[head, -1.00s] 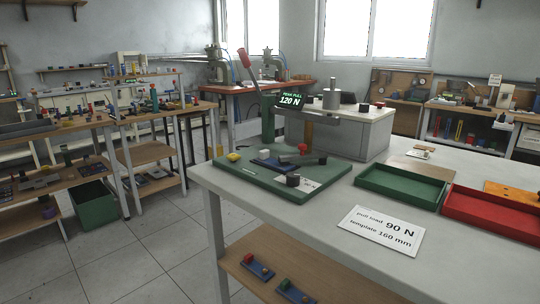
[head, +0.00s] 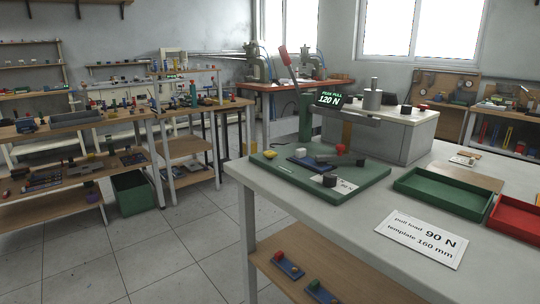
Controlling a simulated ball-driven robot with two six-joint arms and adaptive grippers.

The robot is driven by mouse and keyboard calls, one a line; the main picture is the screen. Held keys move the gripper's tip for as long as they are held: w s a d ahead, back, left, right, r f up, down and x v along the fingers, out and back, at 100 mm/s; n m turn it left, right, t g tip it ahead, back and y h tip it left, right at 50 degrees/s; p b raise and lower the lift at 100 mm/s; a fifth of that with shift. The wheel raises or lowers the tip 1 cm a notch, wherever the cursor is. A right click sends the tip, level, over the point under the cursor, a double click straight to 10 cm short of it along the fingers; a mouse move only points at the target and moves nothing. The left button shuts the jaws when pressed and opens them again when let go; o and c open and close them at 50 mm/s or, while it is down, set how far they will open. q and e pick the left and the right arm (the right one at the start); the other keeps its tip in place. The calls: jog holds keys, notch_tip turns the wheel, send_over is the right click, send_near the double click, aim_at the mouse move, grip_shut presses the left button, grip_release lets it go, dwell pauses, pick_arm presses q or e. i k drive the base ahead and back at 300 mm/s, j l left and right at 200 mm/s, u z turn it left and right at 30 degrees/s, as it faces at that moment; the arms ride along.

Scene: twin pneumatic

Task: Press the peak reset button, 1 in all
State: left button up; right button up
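A test stand on a green base plate (head: 348,188) stands on the grey table. A red-handled lever (head: 285,56) rises at the stand's left. A small yellow knob (head: 270,154) sits at the plate's back left corner; no label on it is readable, so I cannot tell whether it is the peak reset button. A blue block (head: 306,162), a small red-tipped part (head: 340,148) and a black knob (head: 329,181) are also on the plate. Neither of my grippers is in view.
A card (head: 422,238) reads "pull load 90 N, template 160 mm". A green tray (head: 445,194) and a red tray (head: 515,216) stand to the right. A grey box (head: 400,134) stands behind the plate. Open tiled floor (head: 180,250) lies left of the table.

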aim_at(269, 154)
jog(key=i+j, duration=0.65)
jog(key=j, duration=0.15)
jog(key=i+j+z, duration=0.1)
jog(key=i+j, duration=0.55)
jog(key=j, duration=0.1)
